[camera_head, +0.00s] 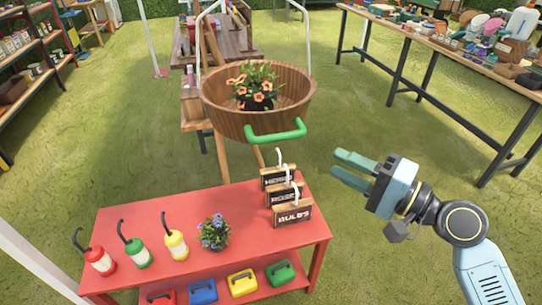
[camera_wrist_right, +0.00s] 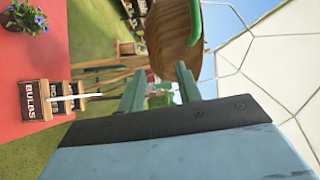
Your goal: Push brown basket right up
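The brown basket (camera_head: 232,122) is a round wooden tub that hangs from a white frame, above and behind the red table. A green handle (camera_head: 276,132) sticks out from its front. A plant with orange flowers (camera_head: 256,86) is in it. My right gripper (camera_head: 346,168) is to the right of and below the basket, apart from it, with its teal fingers pointing left. In the right wrist view its fingers (camera_wrist_right: 160,88) are spread with nothing between them, and the basket (camera_wrist_right: 172,36) shows beyond them. My left gripper is not in view.
A wooden bench (camera_head: 225,45) stands behind the basket. A long table (camera_head: 440,48) stands at the back right. Grass is open around my right gripper.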

